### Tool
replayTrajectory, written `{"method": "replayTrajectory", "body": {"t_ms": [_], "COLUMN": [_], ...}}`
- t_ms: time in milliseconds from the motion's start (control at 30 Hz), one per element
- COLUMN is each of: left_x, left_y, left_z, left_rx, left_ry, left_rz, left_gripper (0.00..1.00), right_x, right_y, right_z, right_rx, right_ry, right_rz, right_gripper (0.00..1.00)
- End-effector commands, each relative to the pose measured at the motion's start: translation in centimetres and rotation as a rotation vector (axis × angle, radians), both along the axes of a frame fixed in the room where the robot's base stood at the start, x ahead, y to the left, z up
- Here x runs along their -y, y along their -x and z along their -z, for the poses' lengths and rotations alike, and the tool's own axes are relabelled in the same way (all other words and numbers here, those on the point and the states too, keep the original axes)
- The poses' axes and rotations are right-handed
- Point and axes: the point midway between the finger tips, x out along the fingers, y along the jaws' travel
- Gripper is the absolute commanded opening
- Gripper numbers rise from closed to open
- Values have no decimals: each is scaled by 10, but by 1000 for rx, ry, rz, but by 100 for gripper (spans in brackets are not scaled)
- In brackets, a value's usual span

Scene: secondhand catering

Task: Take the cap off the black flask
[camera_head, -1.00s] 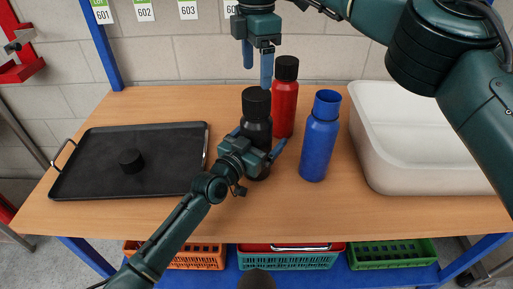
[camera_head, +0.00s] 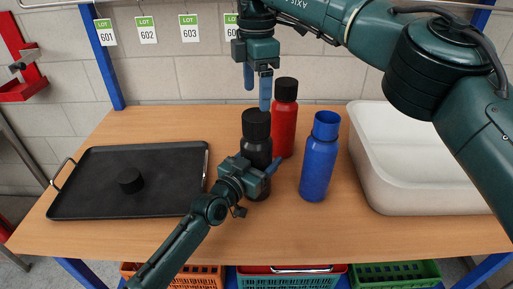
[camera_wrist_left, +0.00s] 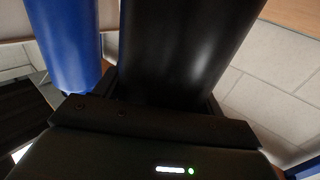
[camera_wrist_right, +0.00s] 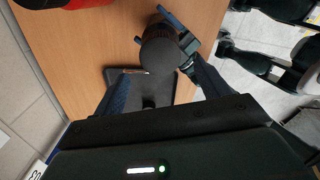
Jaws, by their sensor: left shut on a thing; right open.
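The black flask (camera_head: 256,151) stands upright on the table with its ribbed black cap (camera_head: 256,122) on. My left gripper (camera_head: 258,178) is shut around the flask's lower body. In the left wrist view the flask's dark body (camera_wrist_left: 182,50) fills the space between the jaws. My right gripper (camera_head: 257,92) is open and empty, pointing down just above the cap. In the right wrist view the cap (camera_wrist_right: 160,52) shows between and beyond the two fingers, with no visible contact.
A red flask (camera_head: 284,125) with a black cap stands close behind right. A black tray (camera_head: 85,195) at the left holds a loose black cap (camera_head: 131,180). A white tub (camera_head: 420,198) is at the right.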

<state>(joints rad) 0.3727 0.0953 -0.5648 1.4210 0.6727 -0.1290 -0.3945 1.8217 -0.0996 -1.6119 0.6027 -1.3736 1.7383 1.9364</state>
Motion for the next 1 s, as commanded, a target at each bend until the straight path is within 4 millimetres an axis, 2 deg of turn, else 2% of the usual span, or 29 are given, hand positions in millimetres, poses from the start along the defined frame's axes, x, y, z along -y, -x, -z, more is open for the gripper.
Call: {"method": "replayTrajectory", "body": {"t_ms": [133, 333, 467, 800, 1000], "left_x": [0, 0, 0, 0, 0], "left_y": [0, 0, 0, 0, 0], "left_z": [0, 0, 0, 0, 0], "left_rx": [0, 0, 0, 0, 0], "left_ry": [-1, -1, -1, -1, -1], "left_rz": [0, 0, 0, 0, 0], "left_gripper": [6, 6, 6, 6, 6], "right_x": [-1, 0, 0, 0, 1], "right_y": [0, 0, 0, 0, 0], "right_z": [1, 3, 16, 67, 80], "right_rx": [-2, -2, -2, -3, -1], "right_ry": [-2, 1, 1, 1, 0], "right_rz": [163, 333, 352, 350, 350], "right_gripper": [75, 75, 75, 75, 75]}}
